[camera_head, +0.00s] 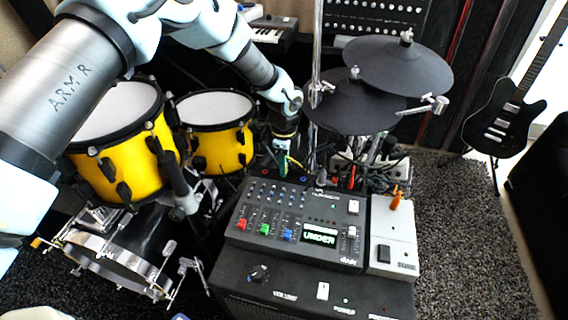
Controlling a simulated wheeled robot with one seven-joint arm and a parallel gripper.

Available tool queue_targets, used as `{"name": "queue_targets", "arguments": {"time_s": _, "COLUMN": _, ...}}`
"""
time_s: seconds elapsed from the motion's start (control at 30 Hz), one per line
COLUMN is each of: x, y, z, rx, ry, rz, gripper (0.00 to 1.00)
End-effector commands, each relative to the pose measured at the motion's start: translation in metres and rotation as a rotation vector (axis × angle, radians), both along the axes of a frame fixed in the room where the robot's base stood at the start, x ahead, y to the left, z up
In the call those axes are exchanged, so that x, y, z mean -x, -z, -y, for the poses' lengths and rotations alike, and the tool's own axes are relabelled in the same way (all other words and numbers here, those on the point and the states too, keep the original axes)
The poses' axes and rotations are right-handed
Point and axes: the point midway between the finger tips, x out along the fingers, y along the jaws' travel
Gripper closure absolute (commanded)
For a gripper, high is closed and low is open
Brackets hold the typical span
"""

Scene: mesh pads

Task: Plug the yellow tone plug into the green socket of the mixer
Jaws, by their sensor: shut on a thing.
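The mixer (290,222) is a dark grey box with knobs, coloured sliders and a lit display, standing on a black amplifier. My gripper (284,148) points down just behind the mixer's back edge, left of the chrome stand. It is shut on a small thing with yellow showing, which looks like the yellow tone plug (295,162). A teal-green patch shows at the same spot; I cannot tell whether it belongs to my gripper, the plug or the socket. The green socket is not clearly visible, and I cannot tell whether the plug touches it.
Cymbal pads (385,67) overhang to the right of my gripper, beside the chrome stand (316,85). Yellow drums (215,145) stand to the left. A red plug (351,176) and cables lie behind the mixer. An orange plug (396,198) stands on a grey box (391,240).

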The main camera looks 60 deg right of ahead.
Motion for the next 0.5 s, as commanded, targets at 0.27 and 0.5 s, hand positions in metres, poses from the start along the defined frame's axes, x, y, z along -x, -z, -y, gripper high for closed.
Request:
{"name": "queue_targets", "arguments": {"time_s": 0.27, "x": 0.0, "y": 0.009, "z": -0.001, "rx": -0.001, "ry": 0.0, "rz": 0.0, "gripper": 1.0}}
{"name": "queue_targets", "arguments": {"time_s": 0.5, "x": 0.0, "y": 0.014, "z": -0.001, "rx": -0.002, "ry": 0.0, "rz": -0.001, "gripper": 1.0}}
